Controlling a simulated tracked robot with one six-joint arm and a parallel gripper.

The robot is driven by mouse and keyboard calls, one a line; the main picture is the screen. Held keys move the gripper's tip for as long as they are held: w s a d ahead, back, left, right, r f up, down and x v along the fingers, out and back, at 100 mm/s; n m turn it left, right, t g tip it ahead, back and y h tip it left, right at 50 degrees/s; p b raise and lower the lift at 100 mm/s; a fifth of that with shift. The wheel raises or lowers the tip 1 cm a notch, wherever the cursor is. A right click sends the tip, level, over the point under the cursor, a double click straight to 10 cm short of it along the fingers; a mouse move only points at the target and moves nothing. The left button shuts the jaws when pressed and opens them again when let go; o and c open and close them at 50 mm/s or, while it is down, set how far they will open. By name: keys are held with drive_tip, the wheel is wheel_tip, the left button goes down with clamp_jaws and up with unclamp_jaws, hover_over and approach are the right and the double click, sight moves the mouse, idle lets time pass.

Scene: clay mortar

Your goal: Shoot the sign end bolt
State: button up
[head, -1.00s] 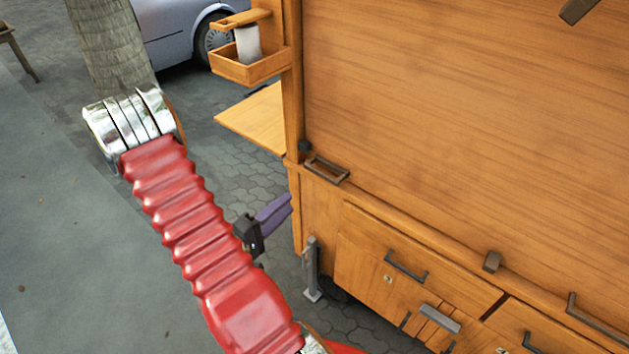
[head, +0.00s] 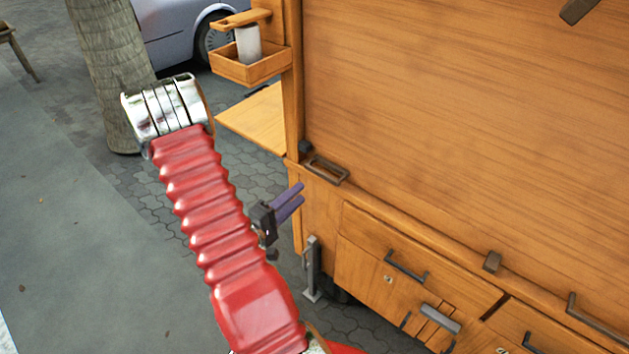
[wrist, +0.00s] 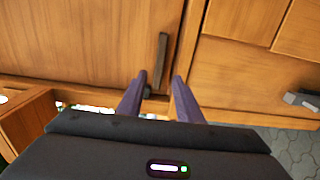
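My gripper (head: 301,193) is in front of the left end of the wooden cart, its two purple fingers apart and nothing seen between them. In the wrist view my gripper (wrist: 160,76) points at the cart's wooden front. A dark knob (head: 304,147) and a dark rectangular frame (head: 327,170) sit on the cart's left corner, above my fingers in the head view. In the wrist view a dark upright bar (wrist: 162,60) stands just beyond the fingertips, with a small dark knob (wrist: 147,92) low between the fingers. I cannot tell for sure which part is the sign end bolt.
The cart's front (head: 460,130) fills the right side, with drawers and dark handles (head: 407,267) low down. A wooden box shelf (head: 250,66) juts out at the left end, above a flat wooden board (head: 255,118). A tree trunk (head: 105,70) stands behind my arm.

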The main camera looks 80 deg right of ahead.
sight(320, 176)
drive_tip(key=shift+x, duration=4.5)
drive_tip(key=shift+a, duration=0.1)
clamp_jaws()
